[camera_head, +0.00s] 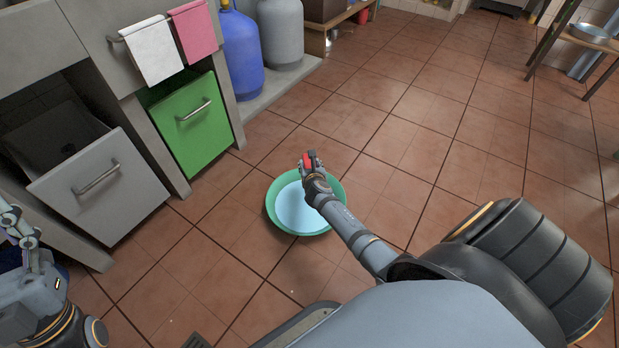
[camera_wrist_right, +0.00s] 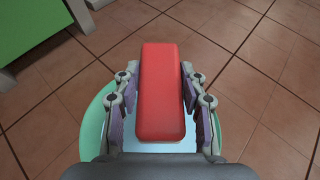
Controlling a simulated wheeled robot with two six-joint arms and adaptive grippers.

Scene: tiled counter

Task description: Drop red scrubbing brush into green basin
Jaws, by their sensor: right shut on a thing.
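The green basin (camera_head: 275,207) stands on the tiled floor with a pale blue inside, which may be water. My right gripper (camera_head: 311,163) is over the far part of the basin in the head view. It is shut on the red scrubbing brush (camera_wrist_right: 162,90), which appears as a red block between the fingers in the right wrist view. The brush also shows as a small red patch in the head view (camera_head: 309,160). The basin's rim shows below the brush in the wrist view (camera_wrist_right: 93,125). My left arm shows at the lower left, but its fingertips cannot be made out.
An open grey drawer (camera_head: 98,187) and a green drawer front (camera_head: 194,124) are left of the basin. Blue (camera_head: 242,55) and grey (camera_head: 281,32) gas cylinders stand behind. A wooden stand (camera_head: 590,35) is at the far right.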

